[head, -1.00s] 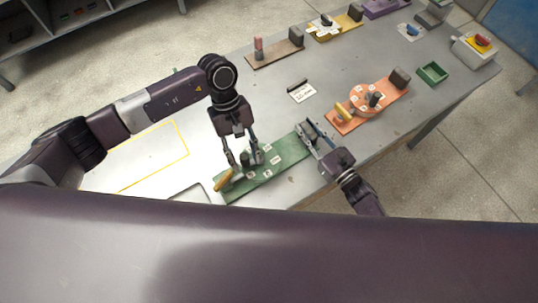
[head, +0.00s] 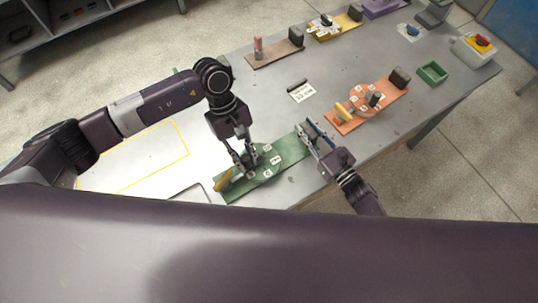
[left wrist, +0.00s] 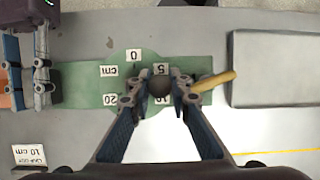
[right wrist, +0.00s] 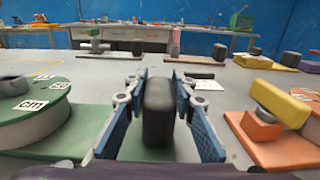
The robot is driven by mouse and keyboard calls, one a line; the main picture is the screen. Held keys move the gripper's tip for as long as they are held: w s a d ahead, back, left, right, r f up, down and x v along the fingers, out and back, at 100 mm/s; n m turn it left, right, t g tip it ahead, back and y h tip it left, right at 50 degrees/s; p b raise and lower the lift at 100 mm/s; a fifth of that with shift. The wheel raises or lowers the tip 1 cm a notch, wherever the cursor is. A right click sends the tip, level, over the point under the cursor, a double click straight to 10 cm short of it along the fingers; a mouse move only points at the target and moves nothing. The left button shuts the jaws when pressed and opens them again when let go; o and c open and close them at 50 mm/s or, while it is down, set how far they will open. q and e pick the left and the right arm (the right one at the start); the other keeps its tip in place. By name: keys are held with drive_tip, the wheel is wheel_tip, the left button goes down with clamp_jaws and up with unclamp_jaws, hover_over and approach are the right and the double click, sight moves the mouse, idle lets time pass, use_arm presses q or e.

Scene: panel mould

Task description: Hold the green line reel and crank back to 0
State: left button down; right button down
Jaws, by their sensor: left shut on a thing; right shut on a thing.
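The green line reel has a flat green base (head: 288,153) on the table, with a round green dial bearing white number tags, including 0 (left wrist: 133,55) and 5 (left wrist: 161,69). My left gripper (head: 246,165) is shut on the dark round crank knob (left wrist: 159,87), near the 5 tag. A yellow handle (head: 222,181) sticks out at the reel's left end, and shows right of the knob in the left wrist view. My right gripper (right wrist: 158,92) is shut on the dark upright block (right wrist: 158,115) at the base's other end. The fingers partly hide both held parts.
An orange reel (head: 366,99) stands close to the right of my right gripper. A white card (head: 302,92) lies behind the green reel. Brown (head: 275,52) and yellow (head: 335,28) fixtures and a green tray (head: 432,73) lie further back. The left table area is clear.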

use_arm(q)
drive_tip(key=n, duration=0.2)
drive_tip(key=s+d+n+t+h, duration=0.1)
drive_tip(key=n, duration=0.2)
drive_tip(key=shift+s+d+t, duration=0.15)
drive_tip(key=shift+d+t, duration=0.05)
drive_tip(key=shift+t, duration=0.1)
drive_tip(key=n, duration=0.1)
drive_tip(key=d+n+t, duration=0.1)
drive_tip(key=n, duration=0.2)
drive_tip(key=shift+s+d+n+t+h, duration=0.25)
drive_tip(key=shift+d+n+t+h, duration=0.05)
drive_tip(key=shift+d+n+h, duration=0.1)
drive_tip(key=n, duration=0.1)
drive_tip(key=d+n+t, duration=0.1)
drive_tip(key=n, duration=0.1)
drive_tip(key=shift+w+d+n, duration=0.1)
drive_tip(key=shift+d+n, duration=0.05)
drive_tip(key=shift+n, duration=0.15)
drive_tip(key=shift+w+d+n+t+y, duration=0.2)
drive_tip(key=shift+n+t, duration=0.15)
drive_tip(key=shift+n, duration=0.35)
drive_tip(key=shift+w+d+n+t+y, duration=0.1)
drive_tip(key=shift+d+n+t, duration=0.2)
drive_tip(key=shift+n, duration=0.4)
drive_tip(key=shift+w+d+n+t+y, duration=0.15)
drive_tip(key=shift+n+t, duration=0.2)
drive_tip(key=shift+n, duration=0.35)
use_arm(e)
drive_tip(key=shift+s, duration=0.1)
